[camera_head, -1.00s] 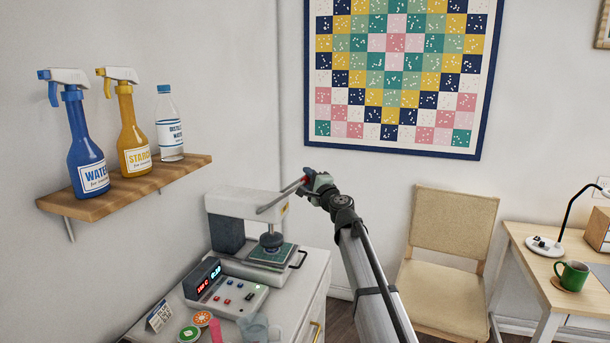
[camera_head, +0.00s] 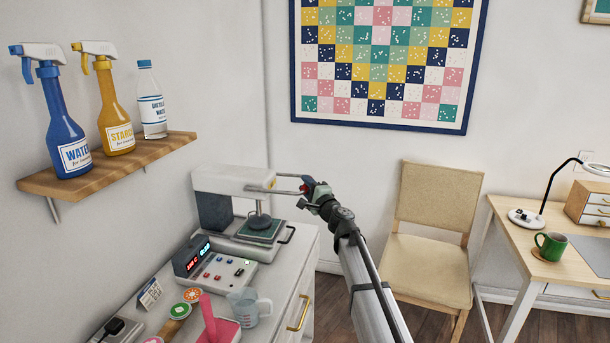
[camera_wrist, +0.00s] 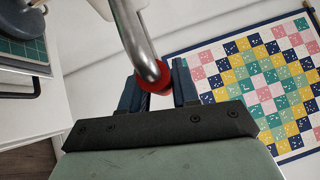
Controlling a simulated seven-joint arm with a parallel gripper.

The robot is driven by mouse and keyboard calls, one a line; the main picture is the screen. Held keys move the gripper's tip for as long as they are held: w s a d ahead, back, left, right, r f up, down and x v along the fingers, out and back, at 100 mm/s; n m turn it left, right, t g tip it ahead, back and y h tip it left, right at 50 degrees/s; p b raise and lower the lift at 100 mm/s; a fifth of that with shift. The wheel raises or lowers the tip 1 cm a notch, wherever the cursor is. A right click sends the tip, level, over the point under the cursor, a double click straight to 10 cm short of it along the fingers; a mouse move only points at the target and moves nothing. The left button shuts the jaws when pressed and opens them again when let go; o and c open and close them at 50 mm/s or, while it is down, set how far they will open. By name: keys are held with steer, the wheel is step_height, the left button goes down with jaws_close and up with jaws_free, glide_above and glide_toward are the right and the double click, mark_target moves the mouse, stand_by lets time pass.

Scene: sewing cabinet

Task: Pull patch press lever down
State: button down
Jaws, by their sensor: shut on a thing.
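The patch press (camera_head: 222,179) is a white and grey machine on the cabinet top. A green pad lies on its base under a round stamp (camera_head: 259,221). Its metal lever (camera_head: 288,191) sticks out to the right, nearly level, and ends in a red knob at my gripper. In the wrist view the lever's bent silver rod (camera_wrist: 128,30) and red knob (camera_wrist: 157,79) sit between my two dark blue fingers. My gripper (camera_head: 308,189) is shut on the lever at its knob end; it also shows in the wrist view (camera_wrist: 160,90). Part of the knob is hidden by the rod.
A control box (camera_head: 215,262) with red and cyan digits stands in front of the press. A clear measuring cup (camera_head: 245,308) and a pink object (camera_head: 215,325) are nearer. A wall shelf (camera_head: 110,165) holds bottles. A chair (camera_head: 430,230) stands right of my arm.

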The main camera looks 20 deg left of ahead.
steer(key=shift+a+f, duration=0.1)
steer(key=shift+f, duration=1.45)
steer(key=c, duration=0.9)
jaws_free()
steer(key=shift+c, duration=0.2)
steer(key=v, duration=1.4)
steer(key=shift+w, duration=0.1)
